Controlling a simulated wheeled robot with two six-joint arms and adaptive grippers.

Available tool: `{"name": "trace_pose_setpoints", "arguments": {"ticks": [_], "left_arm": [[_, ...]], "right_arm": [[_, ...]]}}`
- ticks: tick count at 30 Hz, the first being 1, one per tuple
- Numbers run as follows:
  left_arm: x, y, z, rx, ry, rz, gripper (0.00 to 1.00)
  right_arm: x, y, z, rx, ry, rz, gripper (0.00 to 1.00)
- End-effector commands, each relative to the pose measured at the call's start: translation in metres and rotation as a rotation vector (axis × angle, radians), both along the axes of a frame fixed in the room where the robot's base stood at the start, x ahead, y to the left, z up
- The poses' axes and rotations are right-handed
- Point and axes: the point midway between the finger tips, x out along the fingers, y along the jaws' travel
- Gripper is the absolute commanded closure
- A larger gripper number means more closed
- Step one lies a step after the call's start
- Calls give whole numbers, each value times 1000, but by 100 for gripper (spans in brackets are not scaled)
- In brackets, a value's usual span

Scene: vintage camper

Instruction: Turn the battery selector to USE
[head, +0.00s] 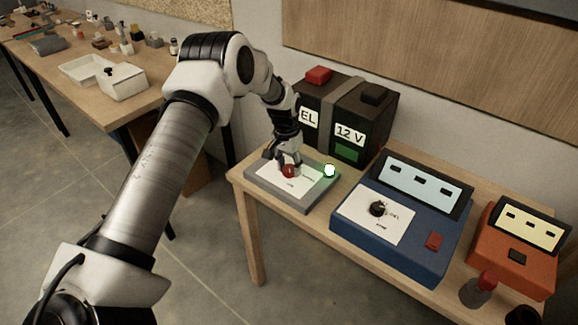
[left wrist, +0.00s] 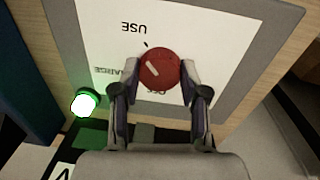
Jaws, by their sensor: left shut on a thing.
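The battery selector is a red round knob (left wrist: 160,66) on a white plate on a grey panel (head: 318,196). In the left wrist view the USE label is upside down above the knob, with a small dark tick between them. A partly hidden label is left of the knob and another below it. A short white mark shows on the knob's left half; I cannot tell exactly where it points. My left gripper (head: 287,167) is shut on the knob, with one finger on each side. A lamp (left wrist: 85,102) beside the plate glows green. My right gripper is not in view.
A dark battery labelled 12 V (head: 374,115) stands close behind the panel. A blue device (head: 400,245) with a black dial is to its right, then an orange device (head: 505,265). All stand on a wooden table (head: 237,176). Another bench (head: 60,105) at far left holds trays.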

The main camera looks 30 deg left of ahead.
Motion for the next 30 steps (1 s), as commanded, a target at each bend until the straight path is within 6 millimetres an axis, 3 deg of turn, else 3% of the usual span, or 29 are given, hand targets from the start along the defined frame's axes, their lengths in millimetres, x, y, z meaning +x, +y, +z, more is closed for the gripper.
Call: {"name": "trace_pose_setpoints", "arguments": {"ticks": [4, 5, 6, 7, 19, 30], "left_arm": [[-3, -1, -4, -2, 11, -1, 91], [-3, -1, -4, -2, 11, -1, 53], [-3, -1, -4, -2, 10, -1, 38], [-3, -1, -4, -2, 10, -1, 31], [0, 0, 8, -1, 0, 0, 31], [0, 6, 93, 0, 1, 0, 31]], "right_arm": [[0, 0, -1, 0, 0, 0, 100], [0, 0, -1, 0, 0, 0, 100], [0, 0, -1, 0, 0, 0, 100], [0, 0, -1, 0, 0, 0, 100], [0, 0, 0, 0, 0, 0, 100], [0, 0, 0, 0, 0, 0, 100]]}}
